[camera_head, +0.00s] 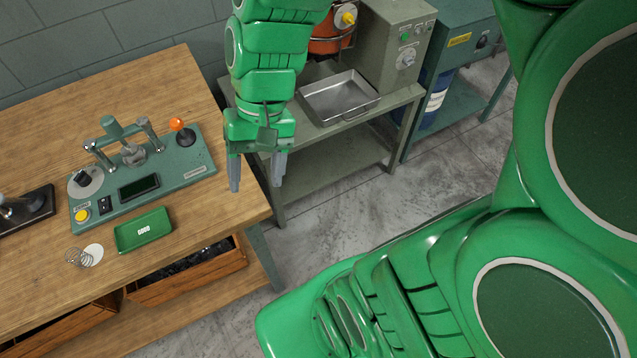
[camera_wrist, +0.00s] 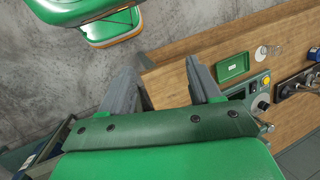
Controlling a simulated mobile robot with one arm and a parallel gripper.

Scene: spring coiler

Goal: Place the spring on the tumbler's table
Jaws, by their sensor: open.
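The tumbler's table (camera_head: 333,130) is the grey metal table right of the bench. It bears an orange tumbler drum (camera_head: 330,44) and a shallow metal tray (camera_head: 342,98). My gripper (camera_head: 257,186) is open and empty, pointing down near the bench's right end, well to the right of the spring. Its two fingers also show in the wrist view (camera_wrist: 162,68).
A green coiler machine (camera_head: 160,180) with an orange-knobbed lever stands on the wooden bench (camera_head: 190,245). A green tray (camera_head: 143,230) lies between it and the front edge. Wooden crates (camera_head: 190,280) sit under the bench. A green machine with a blue drum (camera_head: 437,95) stands at the right.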

